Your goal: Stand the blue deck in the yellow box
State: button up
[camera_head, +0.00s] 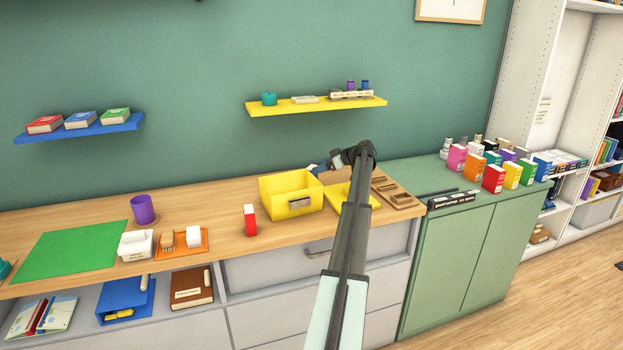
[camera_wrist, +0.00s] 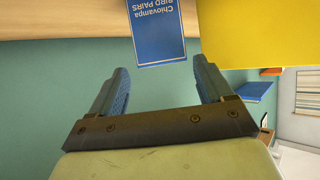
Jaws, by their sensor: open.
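The blue deck (camera_wrist: 158,32) shows at the top of the wrist view, its lettered face turned to the camera and its lettering upside down. My gripper (camera_wrist: 160,66) is open and empty, with the near end of the deck close to the gap between its fingertips. I see a gap at each side of the deck. The yellow box (camera_head: 291,204) stands open-topped on the wooden counter, with a small label on its front. My gripper (camera_head: 318,166) is behind its right rear corner in the head view, where I cannot clearly make out the deck. A yellow surface (camera_wrist: 262,32) fills the upper right of the wrist view.
A red-and-white pack (camera_head: 250,220) stands left of the box. A wooden tray (camera_head: 396,196) lies right of my arm. A yellow shelf (camera_head: 315,107) hangs above, and a blue shelf (camera_head: 80,132) with several packs hangs left. The counter (camera_head: 195,212) has free room left of the box.

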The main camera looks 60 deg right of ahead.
jog(key=shift+x, duration=2.15)
jog(key=shift+a, duration=0.15)
